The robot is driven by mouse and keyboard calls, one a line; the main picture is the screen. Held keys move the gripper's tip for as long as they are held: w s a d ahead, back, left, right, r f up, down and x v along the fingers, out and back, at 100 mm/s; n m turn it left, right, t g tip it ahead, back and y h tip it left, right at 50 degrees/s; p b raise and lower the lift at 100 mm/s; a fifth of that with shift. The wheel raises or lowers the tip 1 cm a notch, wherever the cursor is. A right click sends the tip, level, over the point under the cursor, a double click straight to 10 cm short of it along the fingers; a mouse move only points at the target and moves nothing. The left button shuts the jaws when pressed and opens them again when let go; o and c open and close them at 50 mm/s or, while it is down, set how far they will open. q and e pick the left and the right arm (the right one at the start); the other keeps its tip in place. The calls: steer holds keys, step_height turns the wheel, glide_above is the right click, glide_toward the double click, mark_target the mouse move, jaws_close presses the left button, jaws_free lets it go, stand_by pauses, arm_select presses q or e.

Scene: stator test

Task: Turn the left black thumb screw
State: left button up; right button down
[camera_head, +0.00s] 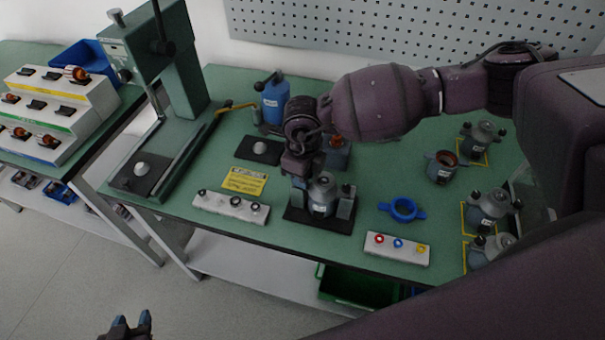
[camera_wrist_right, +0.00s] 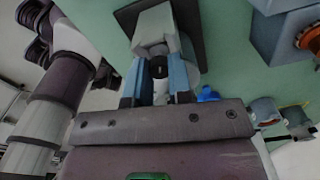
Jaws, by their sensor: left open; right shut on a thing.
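A dark fixture plate (camera_head: 293,216) on the green bench holds a grey metal housing (camera_head: 322,197) between two grey clamp posts. A black thumb screw (camera_head: 346,188) shows on the right post. My right gripper (camera_head: 298,178) reaches down at the left post and hides its top. In the right wrist view, my right gripper (camera_wrist_right: 158,72) has its blue-grey fingers shut on the left black thumb screw (camera_wrist_right: 159,69), a small dark piece in front of a light grey block. My left gripper (camera_head: 131,324) is open and empty, low over the floor at the bottom edge.
A white button box (camera_head: 231,207) and yellow label (camera_head: 245,181) lie left of the fixture. A blue ring (camera_head: 402,209) and a box with coloured buttons (camera_head: 396,248) lie right. A green press (camera_head: 170,80) and blue bottle (camera_head: 274,98) stand behind. Several housings stand far right.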

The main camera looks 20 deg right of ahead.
steer(key=n+b, duration=0.2)
steer(key=n, duration=0.2)
steer(key=shift+f, duration=0.1)
steer(key=shift+n+b, duration=0.4)
steer(key=shift+n, duration=0.5)
steer(key=c, duration=1)
jaws_free()
